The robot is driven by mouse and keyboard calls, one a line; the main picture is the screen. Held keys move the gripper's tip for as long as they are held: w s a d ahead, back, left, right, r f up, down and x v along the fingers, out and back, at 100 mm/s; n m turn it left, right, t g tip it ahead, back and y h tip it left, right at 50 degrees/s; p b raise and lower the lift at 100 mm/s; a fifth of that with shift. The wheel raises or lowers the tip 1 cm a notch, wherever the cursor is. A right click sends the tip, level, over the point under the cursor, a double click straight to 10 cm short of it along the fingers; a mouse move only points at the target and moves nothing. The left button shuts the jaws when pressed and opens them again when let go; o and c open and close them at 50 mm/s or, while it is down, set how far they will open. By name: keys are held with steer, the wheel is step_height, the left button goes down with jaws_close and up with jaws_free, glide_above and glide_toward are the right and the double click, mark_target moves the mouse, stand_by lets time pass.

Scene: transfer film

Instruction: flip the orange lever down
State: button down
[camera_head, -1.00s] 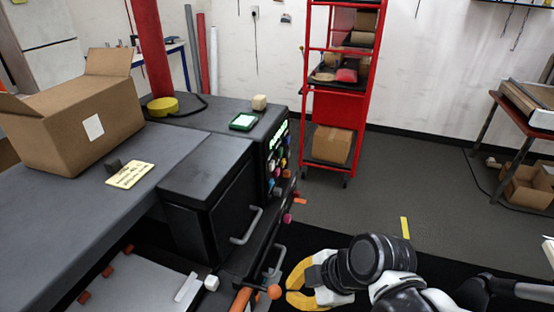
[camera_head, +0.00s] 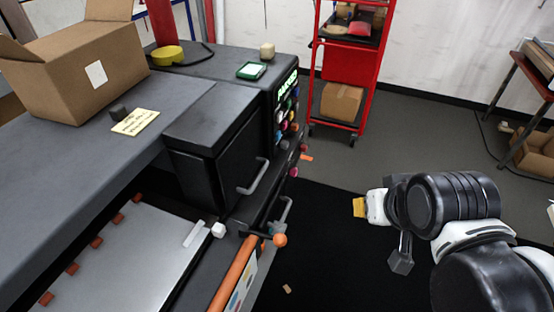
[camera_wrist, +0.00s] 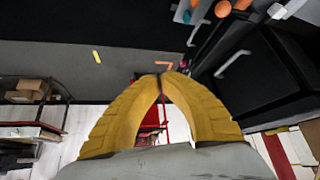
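An orange ball-tipped lever (camera_head: 280,240) sticks out from the front of the black machine, beside a long orange bar (camera_head: 233,275). An orange ball also shows at the top edge of the wrist view (camera_wrist: 223,9). My gripper (camera_head: 359,207) is in the air to the right of the lever, clear of it. In the wrist view its yellow fingers (camera_wrist: 163,76) meet at the tips, with nothing visible between them. In the head view the fingers are small and seen edge-on.
The black machine (camera_head: 210,120) has a grey handle (camera_head: 256,178) and several coloured knobs (camera_head: 288,118) on its front. A cardboard box (camera_head: 85,65) stands on top at left. A red rack (camera_head: 350,65) stands behind. The floor between my gripper and the machine is mostly clear.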

steer(key=w+a+n+g+y, duration=0.2)
steer(key=w+a+n+g, duration=0.2)
steer(key=w+a, duration=0.2)
steer(key=n+g+y+b, duration=0.3)
steer(key=n+g+y, duration=0.1)
steer(key=n+g, duration=0.15)
glide_above(265, 235)
steer(key=w+d, duration=0.3)
steer(key=w, duration=0.1)
step_height(265, 235, down, 15)
steer(key=shift+s+d+f+n+t+b, duration=0.2)
steer(key=shift+s+d+f+b, duration=0.1)
steer(key=shift+s+f, duration=0.35)
steer(key=shift+s+d+f+n+t+b, duration=0.15)
steer(key=shift+s+d+f+b, duration=0.1)
steer(key=shift+s+f, duration=0.35)
steer(key=shift+w, duration=0.1)
